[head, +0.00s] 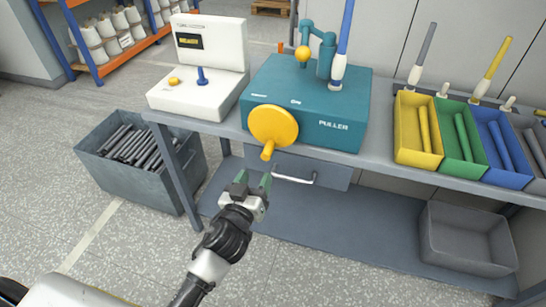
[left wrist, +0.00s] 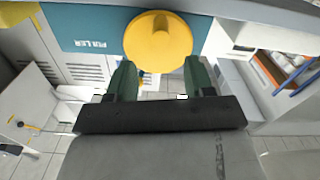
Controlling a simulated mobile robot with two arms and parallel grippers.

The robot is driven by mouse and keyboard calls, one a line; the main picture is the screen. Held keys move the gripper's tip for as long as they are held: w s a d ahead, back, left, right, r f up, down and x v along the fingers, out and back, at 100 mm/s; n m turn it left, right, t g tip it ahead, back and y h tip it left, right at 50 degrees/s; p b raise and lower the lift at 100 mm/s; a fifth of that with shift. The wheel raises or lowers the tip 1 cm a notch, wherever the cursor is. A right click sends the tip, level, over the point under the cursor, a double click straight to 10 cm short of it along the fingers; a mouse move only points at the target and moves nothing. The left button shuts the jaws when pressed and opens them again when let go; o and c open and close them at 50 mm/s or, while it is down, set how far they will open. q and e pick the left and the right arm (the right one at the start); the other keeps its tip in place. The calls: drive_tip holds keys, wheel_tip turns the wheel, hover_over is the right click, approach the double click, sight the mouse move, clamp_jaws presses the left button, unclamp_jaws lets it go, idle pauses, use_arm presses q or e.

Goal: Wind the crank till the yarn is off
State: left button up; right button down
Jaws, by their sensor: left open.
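The teal puller box (head: 310,110) stands on the bench and also shows in the left wrist view (left wrist: 90,30). Its yellow crank disc (head: 273,125) faces me, with a yellow knob (head: 267,152) sticking out at its lower edge. A blue bobbin (head: 345,28) with a white lower part (head: 337,72) stands upright at the puller's right side. My left gripper (head: 252,182) is open, just below and in front of the knob. In the left wrist view its two fingers (left wrist: 160,80) are spread below the crank disc (left wrist: 158,40). My right gripper is not in view.
A white machine (head: 205,95) stands left of the puller. Yellow (head: 400,145), green (head: 447,165) and blue (head: 480,180) bins line the right. A drawer handle (head: 295,180) juts out below the bench. A grey crate (head: 90,160) of dark rods stands on the floor.

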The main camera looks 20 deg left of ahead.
sight(266, 153)
use_arm(q)
drive_tip(key=w, duration=0.9)
drive_tip(key=shift+w+d, duration=0.1)
drive_tip(key=shift+w, duration=0.2)
drive_tip(key=c, duration=0.9)
drive_tip(key=shift+m, duration=0.3)
